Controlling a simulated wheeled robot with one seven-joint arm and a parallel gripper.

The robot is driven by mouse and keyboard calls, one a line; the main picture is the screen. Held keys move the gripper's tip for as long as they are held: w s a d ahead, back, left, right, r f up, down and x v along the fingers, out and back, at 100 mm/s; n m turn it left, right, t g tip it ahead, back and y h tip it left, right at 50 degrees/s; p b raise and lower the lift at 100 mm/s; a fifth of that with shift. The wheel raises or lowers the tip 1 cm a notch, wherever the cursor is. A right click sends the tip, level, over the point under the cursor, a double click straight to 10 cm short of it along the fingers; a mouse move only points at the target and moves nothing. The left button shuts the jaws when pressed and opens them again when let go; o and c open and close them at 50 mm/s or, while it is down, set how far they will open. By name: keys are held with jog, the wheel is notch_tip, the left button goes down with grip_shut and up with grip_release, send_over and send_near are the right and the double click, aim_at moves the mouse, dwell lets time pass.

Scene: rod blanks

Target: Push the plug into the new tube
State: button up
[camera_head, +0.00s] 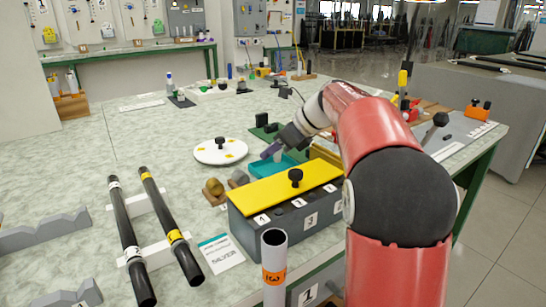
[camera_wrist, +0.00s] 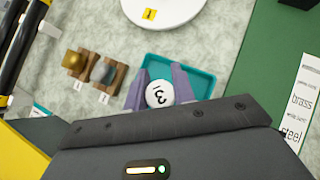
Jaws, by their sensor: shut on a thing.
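My gripper (camera_wrist: 159,88) has its two purple fingers shut on a white round piece marked 3 (camera_wrist: 159,95), which looks like the plug. It is over the teal tray (camera_wrist: 208,86); whether it touches the tray I cannot tell. In the head view my gripper (camera_head: 272,150) is beside the same tray (camera_head: 285,169), behind the yellow-lidded box. A grey tube with an orange band marked 3 (camera_head: 274,272) stands upright at the front, its open end up, apart from my gripper. Two black tubes, one with white bands (camera_head: 128,240) and one with yellow bands (camera_head: 168,225), lie on white supports.
The grey box with a yellow lid and black knob (camera_head: 290,186) stands between my gripper and the upright tube. A white disc (camera_head: 221,151), brass and steel balls on wooden blocks (camera_wrist: 78,63), and a "SILVER" card (camera_head: 221,253) are nearby. The table's left middle is clear.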

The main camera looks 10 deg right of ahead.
notch_tip(320, 180, up, 17)
jog(key=shift+f, duration=0.2)
